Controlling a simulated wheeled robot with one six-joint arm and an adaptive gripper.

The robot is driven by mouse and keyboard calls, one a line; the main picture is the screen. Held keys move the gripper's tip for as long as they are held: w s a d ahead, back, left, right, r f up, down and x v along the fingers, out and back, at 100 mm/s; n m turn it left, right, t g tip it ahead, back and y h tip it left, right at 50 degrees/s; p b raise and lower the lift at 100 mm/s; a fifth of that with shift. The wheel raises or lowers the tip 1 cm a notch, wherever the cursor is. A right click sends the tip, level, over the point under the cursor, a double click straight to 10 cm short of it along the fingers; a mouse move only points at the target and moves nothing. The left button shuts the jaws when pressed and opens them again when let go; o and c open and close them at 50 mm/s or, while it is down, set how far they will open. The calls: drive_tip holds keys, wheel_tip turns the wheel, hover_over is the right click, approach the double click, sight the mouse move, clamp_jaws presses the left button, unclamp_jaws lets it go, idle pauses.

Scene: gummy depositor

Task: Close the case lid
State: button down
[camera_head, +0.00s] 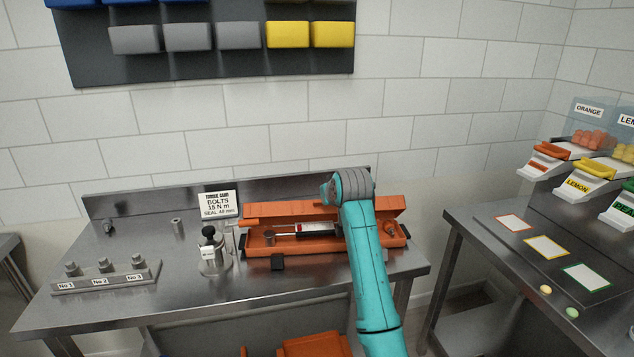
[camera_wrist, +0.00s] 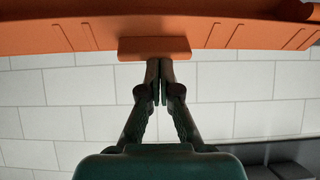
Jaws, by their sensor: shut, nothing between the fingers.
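The orange case (camera_head: 345,246) sits open on the steel bench, with a torque wrench (camera_head: 305,230) lying inside it. Its orange lid (camera_head: 275,210) stands raised along the back of the case. In the wrist view the lid (camera_wrist: 75,32) spans the top, with a small orange tab (camera_wrist: 155,48) at its middle. My gripper (camera_wrist: 159,66) is shut and empty, its fingertips at this tab; I cannot tell whether they touch it. In the head view my arm covers the right-middle of the case, and the fingers are hidden.
A small silver device with a black knob (camera_head: 209,248) stands just left of the case. A sign (camera_head: 219,204) stands behind it, and a numbered bolt block (camera_head: 105,276) lies at the left. A candy dispenser table (camera_head: 480,232) is at the right.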

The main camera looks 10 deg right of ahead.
drive_tip(key=s+f+t, duration=0.3)
drive_tip(key=s+t, duration=0.1)
drive_tip(key=s, duration=0.1)
drive_tip(key=shift+s+f+t, duration=0.15)
drive_tip(key=shift+s+t, duration=0.05)
drive_tip(key=shift+t, duration=0.1)
idle(1.1)
